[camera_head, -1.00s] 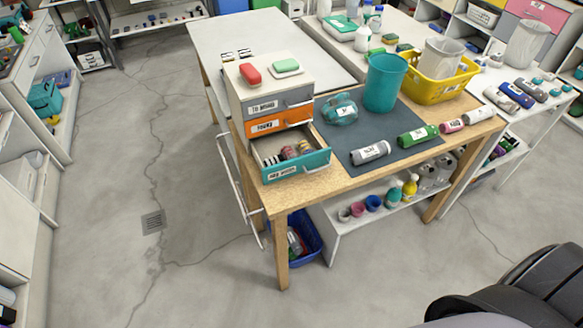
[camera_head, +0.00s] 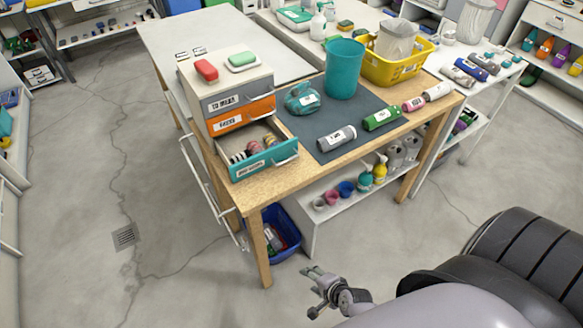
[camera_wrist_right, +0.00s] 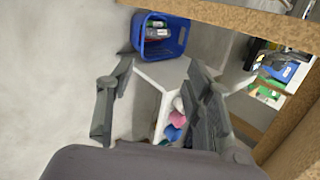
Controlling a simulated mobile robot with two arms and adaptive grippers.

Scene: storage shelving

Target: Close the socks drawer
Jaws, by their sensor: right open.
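A small drawer unit (camera_head: 212,92) stands on the left end of the wooden table. Its bottom drawer, with a teal front (camera_head: 262,162), is pulled out and holds rolled socks (camera_head: 256,146). The label on the teal front is too small to read. The grey drawer (camera_head: 238,101) and orange drawer (camera_head: 240,118) above it are shut. My right gripper (camera_head: 314,287) is open and empty, in front of the table and below its top, well apart from the drawer. The right wrist view shows its spread fingers (camera_wrist_right: 158,105). My left gripper is not in view.
The wooden table top (camera_head: 290,178) holds a dark mat, a teal bin (camera_head: 343,68), a yellow basket (camera_head: 398,66) and several rolls. A blue bin (camera_head: 280,230) sits on the floor by the table leg. The floor at front left is clear.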

